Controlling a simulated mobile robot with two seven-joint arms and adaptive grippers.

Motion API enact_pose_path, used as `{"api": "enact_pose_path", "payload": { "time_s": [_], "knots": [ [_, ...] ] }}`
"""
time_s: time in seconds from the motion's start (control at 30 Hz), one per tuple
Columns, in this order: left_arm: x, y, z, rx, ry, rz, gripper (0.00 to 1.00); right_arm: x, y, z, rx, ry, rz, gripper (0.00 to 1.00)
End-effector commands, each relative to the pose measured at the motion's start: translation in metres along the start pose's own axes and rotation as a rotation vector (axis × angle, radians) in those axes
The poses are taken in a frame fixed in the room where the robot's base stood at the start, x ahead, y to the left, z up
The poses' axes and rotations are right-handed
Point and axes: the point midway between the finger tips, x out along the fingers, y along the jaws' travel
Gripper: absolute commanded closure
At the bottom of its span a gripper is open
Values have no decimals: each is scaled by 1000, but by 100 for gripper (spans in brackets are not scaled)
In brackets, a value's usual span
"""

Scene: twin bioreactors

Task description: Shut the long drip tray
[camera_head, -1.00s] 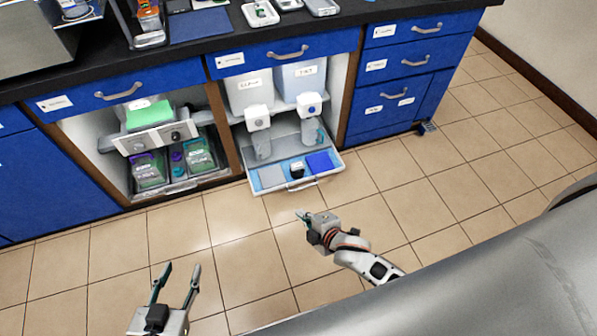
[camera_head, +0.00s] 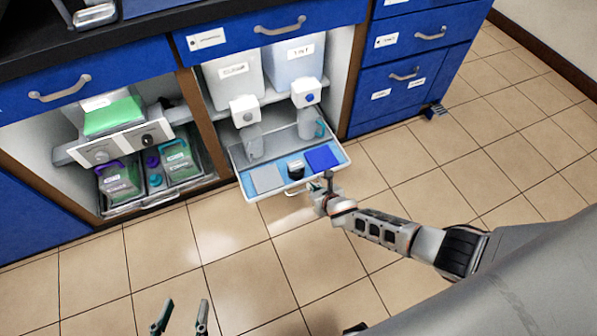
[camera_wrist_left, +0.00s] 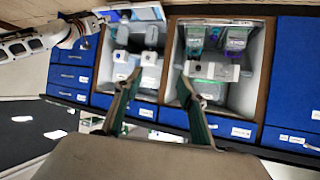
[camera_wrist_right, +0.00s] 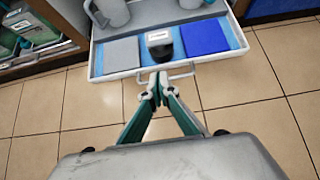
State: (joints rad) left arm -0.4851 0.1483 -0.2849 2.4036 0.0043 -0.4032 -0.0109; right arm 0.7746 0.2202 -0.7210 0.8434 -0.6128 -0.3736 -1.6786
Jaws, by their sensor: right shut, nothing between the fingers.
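The long drip tray (camera_head: 258,194) is pulled out of the open middle cabinet bay, low above the floor. It has a light rim, a blue lining and a handle on its front. In the right wrist view the tray's front (camera_wrist_right: 110,77) and its handle (camera_wrist_right: 180,76) lie straight ahead of the fingertips. My right gripper (camera_head: 327,182) is shut and empty, just in front of the tray's front edge; its tips (camera_wrist_right: 158,88) appear close to the handle, contact cannot be told. My left gripper (camera_head: 182,318) is open and empty over the floor at the bottom.
On the tray lie a grey pad (camera_head: 266,179), a blue pad (camera_head: 322,158) and a small dark item (camera_head: 296,170). Jugs (camera_head: 254,142) stand at its back under white dispensers. A second bay on the left holds another tray (camera_head: 155,202) with bottles. Floor in front is clear.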

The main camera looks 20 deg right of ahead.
Motion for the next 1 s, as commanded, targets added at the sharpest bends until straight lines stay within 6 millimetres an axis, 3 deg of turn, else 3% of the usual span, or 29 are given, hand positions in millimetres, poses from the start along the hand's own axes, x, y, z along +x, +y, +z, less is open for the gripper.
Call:
{"api": "enact_pose_path", "payload": {
  "time_s": [0.03, 0.13, 0.4, 0.57, 0.73, 1.0],
  "knots": [
    [2, 4, 4, -17, -2, 7, 60, 9, 1, -13, 2, 13, 1, 100],
    [5, 10, -1, -49, 17, 17, 60, 25, 2, -19, 4, 19, 1, 100],
    [10, 33, -11, -209, 67, 56, 60, 68, 2, -21, 5, 20, 1, 100],
    [12, 58, -6, -393, 81, 93, 60, 92, 1, -20, 6, 20, 1, 100],
    [12, 65, -11, -470, 99, 104, 60, 107, 1, 8, 5, 7, 1, 100],
    [12, 71, -12, -533, 110, 113, 60, 118, 1, 21, 5, 5, 1, 100]
  ]
}}
